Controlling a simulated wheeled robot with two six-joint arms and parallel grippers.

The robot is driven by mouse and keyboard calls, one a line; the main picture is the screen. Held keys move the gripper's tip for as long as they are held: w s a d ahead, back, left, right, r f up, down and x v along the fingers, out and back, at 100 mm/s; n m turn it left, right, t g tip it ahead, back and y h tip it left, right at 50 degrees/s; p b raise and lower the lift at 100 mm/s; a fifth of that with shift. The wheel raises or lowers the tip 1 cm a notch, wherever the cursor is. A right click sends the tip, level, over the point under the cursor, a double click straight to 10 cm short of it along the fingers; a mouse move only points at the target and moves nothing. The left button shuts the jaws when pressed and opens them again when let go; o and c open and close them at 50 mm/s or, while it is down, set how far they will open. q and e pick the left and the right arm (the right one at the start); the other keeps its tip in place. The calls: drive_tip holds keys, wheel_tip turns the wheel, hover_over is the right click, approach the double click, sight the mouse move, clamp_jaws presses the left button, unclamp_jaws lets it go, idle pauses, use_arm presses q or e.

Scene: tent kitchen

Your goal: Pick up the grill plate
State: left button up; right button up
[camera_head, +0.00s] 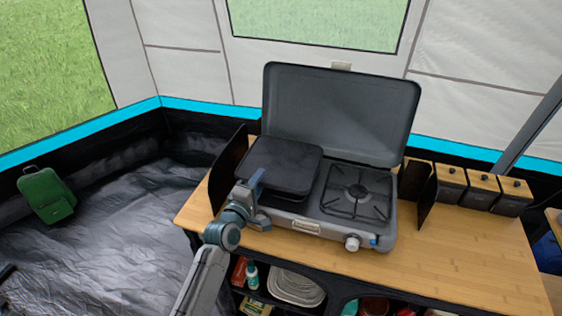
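The grill plate (281,166) is a dark, flat, rounded square lying on the left side of the grey camping stove (300,219). My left gripper (260,196) is at the plate's front-left corner, over the stove's front-left edge. It overlaps the plate's edge in the picture, and I cannot tell whether it touches. Its fingertips are too small and partly hidden to show whether they are open or shut. The plate lies flat, and its front-left corner is partly hidden. My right gripper is not in view.
The stove's raised lid (340,112) stands behind the plate, with a dark side panel (228,170) to the left. A bare burner (356,192) is on the right. Several lidded canisters (482,188) stand further right. The wooden tabletop (455,262) is clear at front right.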

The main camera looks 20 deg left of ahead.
sight(281, 166)
use_arm(q)
drive_tip(key=w, duration=0.4)
drive_tip(key=shift+w+d+f+p, duration=0.1)
drive_tip(key=shift+w+f+p, duration=0.05)
drive_tip(key=shift+w+p, duration=0.2)
drive_tip(key=shift+s, duration=0.1)
clamp_jaws()
